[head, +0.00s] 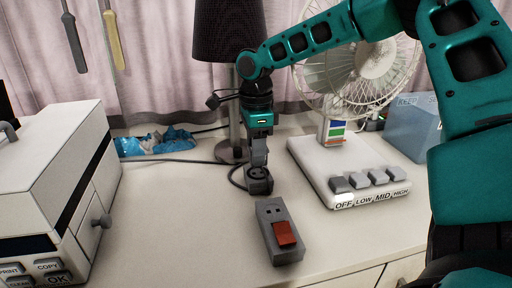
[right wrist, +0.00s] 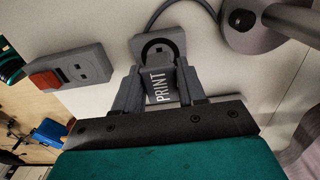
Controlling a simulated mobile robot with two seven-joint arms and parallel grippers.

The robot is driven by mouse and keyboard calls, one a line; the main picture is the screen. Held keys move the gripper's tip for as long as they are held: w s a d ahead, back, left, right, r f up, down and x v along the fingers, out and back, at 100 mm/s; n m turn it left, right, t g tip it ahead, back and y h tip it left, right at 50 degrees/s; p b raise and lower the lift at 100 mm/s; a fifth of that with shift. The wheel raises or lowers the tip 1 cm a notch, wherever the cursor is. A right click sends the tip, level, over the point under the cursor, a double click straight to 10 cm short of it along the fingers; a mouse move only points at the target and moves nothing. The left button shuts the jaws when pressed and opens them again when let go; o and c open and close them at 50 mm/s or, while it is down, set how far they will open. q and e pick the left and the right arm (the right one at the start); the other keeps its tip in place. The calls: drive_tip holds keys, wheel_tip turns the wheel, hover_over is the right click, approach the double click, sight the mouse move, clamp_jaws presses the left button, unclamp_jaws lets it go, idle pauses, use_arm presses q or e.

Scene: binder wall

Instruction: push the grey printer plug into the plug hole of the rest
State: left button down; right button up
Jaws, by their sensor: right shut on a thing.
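The grey printer plug (right wrist: 162,84), marked PRINT, is between the two fingers of my right gripper (right wrist: 158,78), which is shut on it. In the head view this gripper (head: 258,160) points down to the counter behind the grey switch socket. A small grey block with a black ring (right wrist: 162,48) is directly at the plug's end; it also shows under the fingertips in the head view (head: 258,183). It looks like the rest with its hole. Plug and block overlap in view, so I cannot tell whether the plug is in the hole. My left gripper is not in view.
A grey socket with a red switch (head: 279,232) lies in front of the gripper. A lamp base (head: 231,152) stands close behind, with a dark cable near it. The fan base (head: 350,180) is to the right, a white printer (head: 45,160) to the left. Counter between is clear.

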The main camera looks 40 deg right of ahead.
drive_tip(key=shift+f+b, duration=0.85)
drive_tip(key=shift+f, duration=0.45)
drive_tip(key=o, duration=1.1)
drive_tip(key=shift+r, duration=0.1)
wheel_tip(320, 180, up, 13)
drive_tip(key=shift+f+p, duration=0.1)
drive_tip(key=shift+p, duration=0.45)
